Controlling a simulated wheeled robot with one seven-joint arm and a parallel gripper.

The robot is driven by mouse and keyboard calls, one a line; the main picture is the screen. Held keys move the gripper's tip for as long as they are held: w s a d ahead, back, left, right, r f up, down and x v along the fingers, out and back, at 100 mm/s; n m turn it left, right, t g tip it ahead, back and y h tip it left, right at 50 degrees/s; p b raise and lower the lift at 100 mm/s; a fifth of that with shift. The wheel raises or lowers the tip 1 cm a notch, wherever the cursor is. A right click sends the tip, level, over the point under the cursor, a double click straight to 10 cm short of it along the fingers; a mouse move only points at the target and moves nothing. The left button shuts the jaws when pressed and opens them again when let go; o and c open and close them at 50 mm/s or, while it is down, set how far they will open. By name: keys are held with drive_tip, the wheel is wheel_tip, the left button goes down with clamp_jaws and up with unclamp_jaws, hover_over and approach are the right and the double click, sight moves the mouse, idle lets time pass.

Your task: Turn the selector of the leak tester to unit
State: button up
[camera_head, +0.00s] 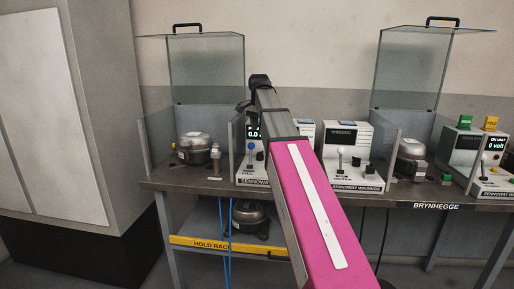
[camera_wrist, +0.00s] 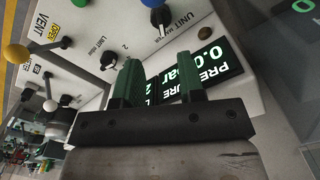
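The leak tester (camera_head: 250,168) is a pale box on the bench with a green-lit display, partly hidden behind my arm in the head view. In the wrist view its panel shows a lit display (camera_wrist: 213,58) reading PRESSURE and 0.0. A black selector knob (camera_wrist: 160,18) with a white pointer mark sits beside the words UNIT and MASTER. A second black knob (camera_wrist: 108,61) is to its lower left. My gripper (camera_wrist: 159,66) is open, its two dark green fingers apart over the panel with nothing visible between them. The head view does not show the fingers.
Yellow-ball (camera_wrist: 16,53) and white-ball (camera_wrist: 49,105) levers stand left of the panel in the wrist view. On the bench (camera_head: 430,196) are another pale tester (camera_head: 345,168), compressors (camera_head: 194,148) and glass guards (camera_head: 205,68). A cabinet (camera_head: 75,120) stands left.

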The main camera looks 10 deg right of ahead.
sight(260, 155)
wheel_tip(260, 155, down, 11)
drive_tip(key=shift+r, duration=0.2)
idle(0.3)
clamp_jaws()
